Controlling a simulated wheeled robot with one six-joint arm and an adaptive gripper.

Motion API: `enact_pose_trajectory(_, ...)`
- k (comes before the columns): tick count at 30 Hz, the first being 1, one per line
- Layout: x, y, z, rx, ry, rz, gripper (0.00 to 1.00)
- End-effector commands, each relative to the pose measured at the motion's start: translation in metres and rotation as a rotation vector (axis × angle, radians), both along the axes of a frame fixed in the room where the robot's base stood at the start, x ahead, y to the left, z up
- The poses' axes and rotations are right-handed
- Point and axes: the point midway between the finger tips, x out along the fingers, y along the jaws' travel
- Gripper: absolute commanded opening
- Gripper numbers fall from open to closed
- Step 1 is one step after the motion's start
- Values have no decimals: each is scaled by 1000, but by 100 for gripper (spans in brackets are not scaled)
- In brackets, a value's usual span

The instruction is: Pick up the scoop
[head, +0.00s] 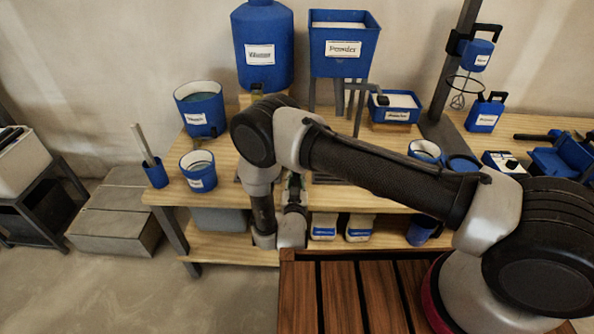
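I cannot single out the scoop with certainty. A dark-ended piece (382,99) shows at the blue box with pale contents (397,115), below the powder hopper (343,48). I cannot tell whether it is a scoop handle or part of the hopper. A black handle-like piece (533,137) also lies by blue items at the right of the bench. My gripper (294,192) is near the bench's front edge, left of the middle, largely hidden by my arm. Its fingers are too small and covered to read, and no held object can be made out.
The wooden bench (225,165) carries a large blue water tank (262,45), a blue bucket (200,108), a smaller bucket (198,170) and a cup with a stick (155,172). A dark post (455,70) holds a mixer (477,54). My arm crosses above the bench.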

Motion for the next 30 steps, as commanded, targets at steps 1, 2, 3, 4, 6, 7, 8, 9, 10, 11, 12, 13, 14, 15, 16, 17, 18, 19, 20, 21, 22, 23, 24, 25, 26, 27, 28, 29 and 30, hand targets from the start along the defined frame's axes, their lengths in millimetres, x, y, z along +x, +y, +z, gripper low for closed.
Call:
enact_pose_trajectory(1,0,0,0,0,0,0,8)
enact_pose_trajectory(2,0,0,0,0,0,0,3)
enact_pose_trajectory(3,0,0,0,0,0,0,0)
enact_pose_trajectory(4,0,0,0,0,0,0,0)
enact_pose_trajectory(6,0,0,0,0,0,0,0)
enact_pose_trajectory(7,0,0,0,0,0,0,0)
enact_pose_trajectory(8,0,0,0,0,0,0,0)
enact_pose_trajectory(9,0,0,0,0,0,0,0)
enact_pose_trajectory(10,0,0,0,0,0,0,0)
enact_pose_trajectory(11,0,0,0,0,0,0,0)
enact_pose_trajectory(12,0,0,1,0,0,0,0)
enact_pose_trajectory(13,0,0,2,0,-1,0,0)
enact_pose_trajectory(14,0,0,4,1,-1,0,0)
enact_pose_trajectory(15,0,0,7,1,-1,0,0)
enact_pose_trajectory(16,0,1,10,1,-1,0,0)
enact_pose_trajectory(17,0,1,13,1,-1,0,0)
enact_pose_trajectory(18,0,1,19,1,-1,0,0)
enact_pose_trajectory(19,0,1,24,2,-2,0,0)
enact_pose_trajectory(20,0,0,29,2,-2,0,0)
enact_pose_trajectory(21,0,1,38,2,-2,0,0)
enact_pose_trajectory(22,0,1,44,2,-2,0,0)
enact_pose_trajectory(23,0,1,51,2,-2,0,0)
enact_pose_trajectory(24,0,1,60,2,-2,0,0)
enact_pose_trajectory(25,0,1,66,2,-2,0,0)
enact_pose_trajectory(26,0,1,71,2,-1,0,0)
enact_pose_trajectory(27,0,0,78,1,-1,0,0)
enact_pose_trajectory(28,0,0,83,1,-1,0,0)
enact_pose_trajectory(29,0,0,87,1,-1,0,0)
enact_pose_trajectory(30,0,0,92,0,0,0,0)
